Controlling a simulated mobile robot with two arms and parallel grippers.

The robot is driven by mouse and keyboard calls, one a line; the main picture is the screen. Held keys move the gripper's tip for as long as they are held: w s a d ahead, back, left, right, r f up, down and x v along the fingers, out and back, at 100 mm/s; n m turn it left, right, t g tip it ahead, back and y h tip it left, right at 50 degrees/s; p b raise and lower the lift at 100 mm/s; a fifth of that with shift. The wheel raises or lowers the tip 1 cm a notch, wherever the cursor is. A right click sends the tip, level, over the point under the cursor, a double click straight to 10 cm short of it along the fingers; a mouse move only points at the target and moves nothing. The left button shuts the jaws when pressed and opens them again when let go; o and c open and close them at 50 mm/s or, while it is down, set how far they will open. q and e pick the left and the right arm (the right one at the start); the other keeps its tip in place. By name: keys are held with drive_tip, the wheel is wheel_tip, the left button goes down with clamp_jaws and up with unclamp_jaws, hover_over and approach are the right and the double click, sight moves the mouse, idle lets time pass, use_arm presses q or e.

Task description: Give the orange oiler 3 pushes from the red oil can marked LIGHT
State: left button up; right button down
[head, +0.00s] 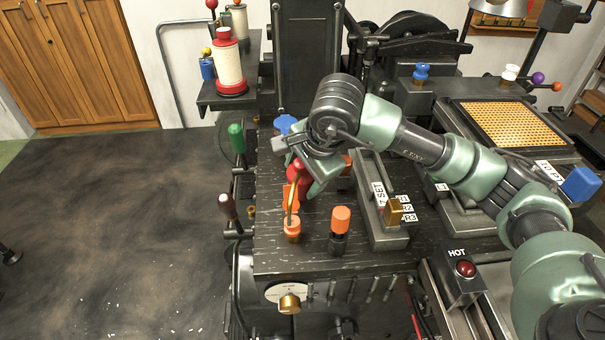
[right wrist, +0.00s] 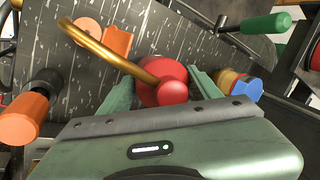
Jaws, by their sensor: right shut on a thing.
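My right gripper (head: 305,176) is shut on the red oil can (head: 297,167); in the right wrist view its fingers (right wrist: 163,92) close around the can's red body (right wrist: 166,78). The can's LIGHT marking cannot be read. Its curved brass spout (right wrist: 118,60) reaches to the orange oiler (head: 292,226), a small round orange cup on the black machine top. In the right wrist view the spout's end is over the oiler (right wrist: 87,30); I cannot tell whether they touch. An orange plate (head: 291,197) stands just behind the oiler. My left gripper is not in view.
An orange-knobbed post (head: 341,219) stands right of the oiler. A blue-topped fitting (head: 284,124) is behind the can. A type-setting block (head: 385,215) lies to the right. A green handle (head: 236,137) projects at the machine's left side.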

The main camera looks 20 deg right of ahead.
drive_tip(key=shift+s+f, duration=0.2)
drive_tip(key=shift+f, duration=0.15)
drive_tip(key=shift+w+d+r+p, duration=0.15)
drive_tip(key=shift+r+p, duration=0.35)
drive_tip(key=shift+r, duration=0.7)
drive_tip(key=shift+w+r+p, duration=0.15)
drive_tip(key=shift+r+p, duration=0.25)
drive_tip(key=shift+r, duration=0.45)
drive_tip(key=shift+w+r+p, duration=0.15)
drive_tip(key=shift+r+p, duration=0.25)
drive_tip(key=shift+r, duration=0.45)
wheel_tip(320, 180, up, 2)
drive_tip(key=shift+s+r+p, duration=0.15)
drive_tip(key=shift+r+p, duration=0.1)
drive_tip(key=shift+p, duration=0.25)
drive_tip(key=shift+r, duration=0.1)
